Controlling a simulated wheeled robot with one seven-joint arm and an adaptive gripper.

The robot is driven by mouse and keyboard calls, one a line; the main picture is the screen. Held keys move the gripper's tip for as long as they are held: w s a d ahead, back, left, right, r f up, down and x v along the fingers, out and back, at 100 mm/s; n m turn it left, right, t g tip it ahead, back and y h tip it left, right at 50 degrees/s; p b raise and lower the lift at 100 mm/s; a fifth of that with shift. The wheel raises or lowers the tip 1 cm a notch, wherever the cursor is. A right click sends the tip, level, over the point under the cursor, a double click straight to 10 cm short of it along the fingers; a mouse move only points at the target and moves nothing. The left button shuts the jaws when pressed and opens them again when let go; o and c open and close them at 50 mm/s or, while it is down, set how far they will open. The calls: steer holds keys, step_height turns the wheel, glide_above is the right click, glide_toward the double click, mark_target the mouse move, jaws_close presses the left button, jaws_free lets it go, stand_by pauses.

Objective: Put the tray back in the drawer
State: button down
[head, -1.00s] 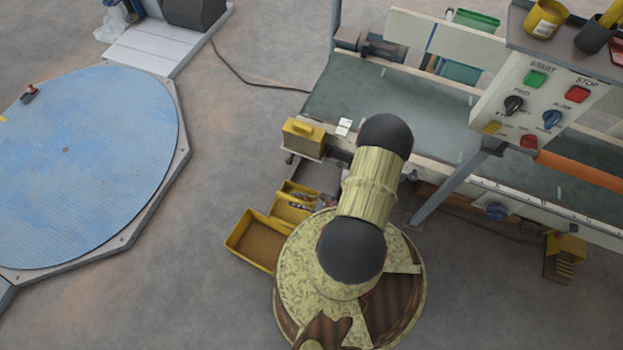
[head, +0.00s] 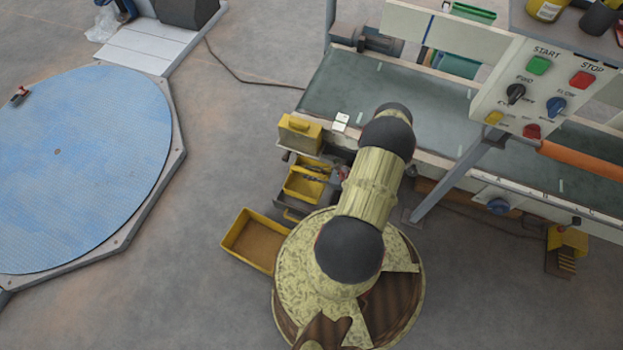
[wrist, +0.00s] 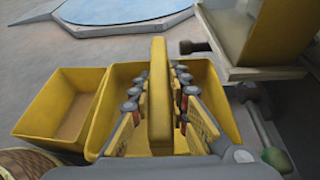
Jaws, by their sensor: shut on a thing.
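The yellow tray (head: 302,188) is in front of the grey cabinet under the conveyor's left end. My gripper (wrist: 160,95) is shut on the tray's upright yellow handle (wrist: 159,70), one finger on each side. The tray's walls (wrist: 101,122) surround the fingers in the wrist view. A grey open drawer (head: 288,209) shows just below the tray in the head view. My arm and gripper partly cover this spot, so I cannot tell whether the tray touches the drawer.
An open yellow bin (head: 252,240) stands left of the tray, also in the wrist view (wrist: 62,105). A yellow box (head: 299,132) sits above the drawer. The blue turntable (head: 75,165) is far left, with clear floor between. The control panel (head: 545,90) is at right.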

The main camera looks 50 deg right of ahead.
steer(key=f+b, duration=0.1)
steer(key=f, duration=0.1)
steer(key=f+b, duration=0.1)
steer(key=f, duration=0.1)
steer(key=d+f+b, duration=0.1)
steer(key=f, duration=0.2)
steer(key=shift+w+f, duration=0.1)
steer(key=shift+w, duration=0.05)
steer(key=shift+f+b, duration=0.95)
steer(key=shift+f, duration=1.45)
steer(key=c, duration=1.7)
jaws_free()
steer(key=shift+f, duration=0.1)
steer(key=shift+r, duration=0.2)
steer(key=p, duration=0.3)
glide_toward(312, 184)
step_height(312, 184, down, 2)
steer(key=d, duration=0.2)
steer(key=shift+s+a, duration=0.2)
steer(key=shift+s, duration=0.2)
